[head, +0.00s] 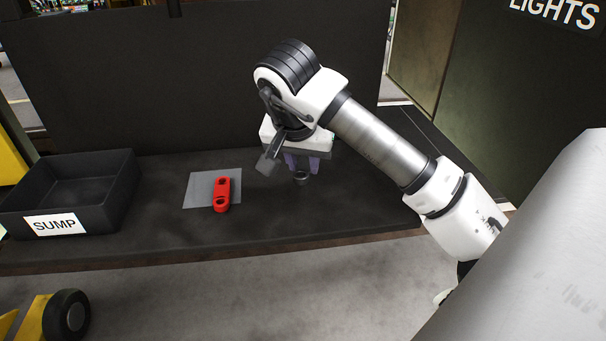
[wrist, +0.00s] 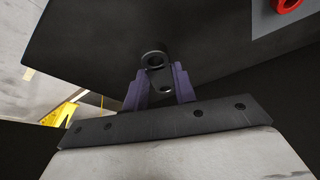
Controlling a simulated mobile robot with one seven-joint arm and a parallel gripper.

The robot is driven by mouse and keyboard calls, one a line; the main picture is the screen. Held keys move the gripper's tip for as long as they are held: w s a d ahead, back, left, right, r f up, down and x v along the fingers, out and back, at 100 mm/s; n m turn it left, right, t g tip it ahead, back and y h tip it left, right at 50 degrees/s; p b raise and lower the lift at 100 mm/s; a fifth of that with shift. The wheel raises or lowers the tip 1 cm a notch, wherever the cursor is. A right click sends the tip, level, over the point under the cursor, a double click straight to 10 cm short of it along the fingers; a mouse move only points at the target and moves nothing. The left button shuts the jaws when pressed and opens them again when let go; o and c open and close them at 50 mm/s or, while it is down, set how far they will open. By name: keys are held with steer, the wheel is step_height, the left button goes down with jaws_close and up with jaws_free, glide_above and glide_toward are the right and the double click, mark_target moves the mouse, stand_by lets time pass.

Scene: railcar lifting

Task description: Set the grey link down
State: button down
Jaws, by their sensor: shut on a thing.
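My gripper (head: 303,168) points down over the dark bench top, right of the grey mat. Its purple fingers are shut on the dark grey link (head: 300,178). In the wrist view the link (wrist: 153,60) sticks out past the fingertips (wrist: 158,85), with a round ring at its far end and a second hole between the fingers. The link looks close to the bench top (head: 345,200); I cannot tell whether it touches. Most of the link is hidden by the fingers in the head view.
A red link (head: 222,193) lies on a flat grey mat (head: 198,188) left of my gripper. A black bin labelled SUMP (head: 110,190) stands at the bench's left end. A dark panel (head: 200,80) rises behind. The bench right of my gripper is clear.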

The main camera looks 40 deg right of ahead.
mark_target(302, 171)
step_height(302, 171, down, 4)
steer(key=shift+r+p, duration=0.2)
steer(key=shift+p, duration=0.15)
steer(key=shift+f, duration=0.15)
steer(key=shift+f+b, duration=0.25)
steer(key=shift+b, duration=0.1)
steer(key=c, duration=1.1)
jaws_free()
steer(key=shift+r, duration=0.1)
steer(key=shift+r, duration=0.1)
steer(key=shift+r+p, duration=0.2)
steer(key=shift+p, duration=0.25)
steer(key=b+v, duration=0.2)
steer(key=v, duration=0.9)
steer(key=shift+s+a+r+b, duration=0.2)
steer(key=shift+r+b, duration=0.1)
steer(key=shift+b, duration=0.1)
